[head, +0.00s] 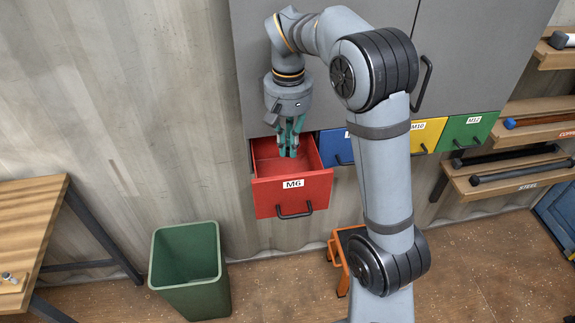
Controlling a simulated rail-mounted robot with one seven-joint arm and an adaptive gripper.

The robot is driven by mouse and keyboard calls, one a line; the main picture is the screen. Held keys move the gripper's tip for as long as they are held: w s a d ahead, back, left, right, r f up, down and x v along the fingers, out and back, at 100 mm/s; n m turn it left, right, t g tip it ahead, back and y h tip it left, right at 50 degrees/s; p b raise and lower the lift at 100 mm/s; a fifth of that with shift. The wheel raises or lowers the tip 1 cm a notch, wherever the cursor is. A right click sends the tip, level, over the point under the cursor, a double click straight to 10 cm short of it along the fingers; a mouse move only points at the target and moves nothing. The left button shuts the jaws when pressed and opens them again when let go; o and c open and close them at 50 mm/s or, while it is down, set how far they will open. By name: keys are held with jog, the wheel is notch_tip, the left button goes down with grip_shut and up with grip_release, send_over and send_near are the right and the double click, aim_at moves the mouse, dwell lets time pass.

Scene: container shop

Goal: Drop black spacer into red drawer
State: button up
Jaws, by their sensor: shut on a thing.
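The red drawer (270,196) labelled M6 is pulled open from the grey cabinet, and the visible part of its floor looks bare. My gripper (289,152) points down over the drawer opening, with its teal fingers at or just inside the opening. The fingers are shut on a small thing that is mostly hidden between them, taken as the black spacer. Its shape cannot be made out from this view, and I see no black spacer elsewhere. I cannot tell the exact height of the fingertips above the drawer floor.
Blue (336,147), yellow (428,134) and green (468,131) drawers sit shut to the right, partly behind my arm. A green bin (187,262) stands on the floor below left. An orange step stool (340,255) is below right. A wooden table (28,215) is at left.

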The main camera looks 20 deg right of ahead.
jog(key=f, duration=1)
jog(key=shift+w+f, duration=0.2)
jog(key=shift+f, duration=0.1)
jog(key=shift+w+f+p, duration=0.3)
jog(key=shift+f+p, duration=0.1)
jog(key=shift+p, duration=0.35)
jog(key=shift+f, duration=0.1)
jog(key=shift+f+b, duration=0.5)
jog(key=shift+b, duration=0.15)
jog(key=shift+f, duration=0.1)
jog(key=o, duration=0.7)
jog(key=shift+c, duration=0.2)
